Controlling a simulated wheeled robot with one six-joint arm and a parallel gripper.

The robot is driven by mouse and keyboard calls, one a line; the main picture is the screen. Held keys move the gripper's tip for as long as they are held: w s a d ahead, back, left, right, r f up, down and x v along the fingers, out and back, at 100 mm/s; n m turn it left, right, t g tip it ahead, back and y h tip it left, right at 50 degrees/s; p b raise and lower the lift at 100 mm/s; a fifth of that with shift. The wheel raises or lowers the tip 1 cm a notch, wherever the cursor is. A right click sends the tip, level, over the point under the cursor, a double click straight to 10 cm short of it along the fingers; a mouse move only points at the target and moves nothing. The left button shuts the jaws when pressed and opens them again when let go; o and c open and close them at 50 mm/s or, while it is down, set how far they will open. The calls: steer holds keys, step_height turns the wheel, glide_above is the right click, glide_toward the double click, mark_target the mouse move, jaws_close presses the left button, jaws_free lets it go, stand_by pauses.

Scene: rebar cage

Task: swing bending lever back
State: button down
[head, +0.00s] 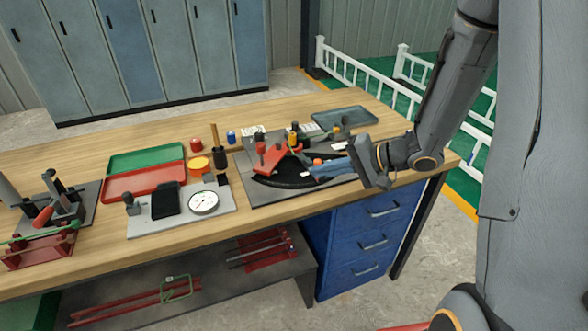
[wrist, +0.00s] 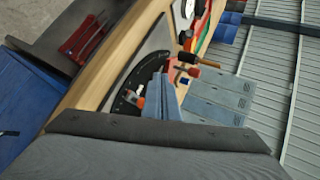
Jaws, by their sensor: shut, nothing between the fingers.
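The bending fixture, a grey plate with a black curved, marked scale (head: 283,182), sits on the workbench at the right. A red lever-like arm (head: 271,156) with upright pegs lies over the scale; I cannot tell which peg is its handle. A small orange part (head: 317,162) is beside my fingertips. My gripper (head: 318,171) has blue fingers, shut and empty, low over the right of the scale. In the wrist view the fingers (wrist: 161,84) cover part of the scale (wrist: 128,82), with the red arm (wrist: 171,70) just beyond. Contact cannot be told.
A grey tray (head: 343,118) lies behind the fixture. To the left are a dial gauge (head: 203,202) on a plate, a green tray (head: 146,156) and a red tray (head: 143,183). Blue drawers (head: 372,238) are below the bench. The front right of the benchtop is clear.

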steer(key=p+x, duration=0.1)
steer(key=x, duration=0.8)
steer(key=shift+a, duration=0.1)
steer(key=shift+w+a+f+p, duration=0.1)
steer(key=shift+w+a+p, duration=0.25)
steer(key=shift+a, duration=0.3)
steer(key=shift+w+a+f+p, duration=0.1)
steer(key=shift+w+a+p, duration=0.25)
steer(key=shift+a, duration=0.3)
steer(key=shift+w+a+p, duration=0.35)
steer(key=shift+w+a, duration=0.05)
steer(key=shift+a, duration=0.25)
steer(key=shift+w, duration=0.1)
